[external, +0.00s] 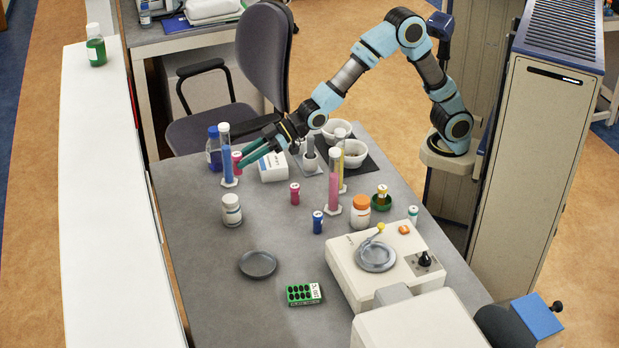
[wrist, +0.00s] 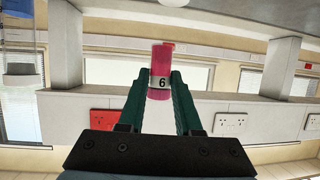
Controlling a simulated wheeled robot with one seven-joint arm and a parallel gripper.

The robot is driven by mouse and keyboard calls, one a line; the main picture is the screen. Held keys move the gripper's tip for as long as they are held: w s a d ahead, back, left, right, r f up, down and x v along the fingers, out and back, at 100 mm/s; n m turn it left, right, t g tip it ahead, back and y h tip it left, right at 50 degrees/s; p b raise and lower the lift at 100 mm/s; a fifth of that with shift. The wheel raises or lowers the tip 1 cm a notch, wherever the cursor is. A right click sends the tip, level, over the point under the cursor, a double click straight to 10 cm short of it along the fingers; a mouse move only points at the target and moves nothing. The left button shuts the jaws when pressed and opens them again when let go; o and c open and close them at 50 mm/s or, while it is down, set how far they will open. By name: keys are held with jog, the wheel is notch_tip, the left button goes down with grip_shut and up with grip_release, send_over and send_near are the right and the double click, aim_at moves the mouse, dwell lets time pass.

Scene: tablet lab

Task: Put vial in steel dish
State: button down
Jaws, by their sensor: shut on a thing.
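My gripper (external: 243,160) reaches left over the far part of the grey table. It is shut on a pink vial (wrist: 161,62) with a white label reading 6, seen between both dark green fingers in the wrist view. In the external view this vial (external: 237,161) shows at the fingertips, close to a tall blue cylinder. The round grey steel dish (external: 258,274) lies on the table nearer the camera, and looks empty. Another pink vial (external: 294,193) and a blue vial (external: 318,222) stand on the table.
Near the gripper are the blue cylinder (external: 226,150), a blue-capped bottle (external: 214,148) and a white box (external: 273,166). A white jar (external: 231,209) stands between gripper and dish. A green rack (external: 303,294) lies right of the dish, beside a white instrument (external: 347,270). The left table surface is clear.

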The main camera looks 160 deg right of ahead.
jog(key=w+a+n+y+p, duration=0.1)
jog(key=w+a, duration=1.3)
jog(key=w, duration=0.2)
jog(key=shift+t, duration=0.3)
notch_tip(320, 180, down, 10)
jog(key=shift+f+p, duration=0.1)
jog(key=shift+p, duration=0.8)
jog(key=p, duration=0.1)
send_over(265, 264)
notch_tip(265, 264, down, 5)
jog(key=shift+r, duration=0.1)
jog(key=shift+f, duration=0.2)
jog(key=shift+f, duration=0.15)
jog(key=c, duration=0.6)
grip_release()
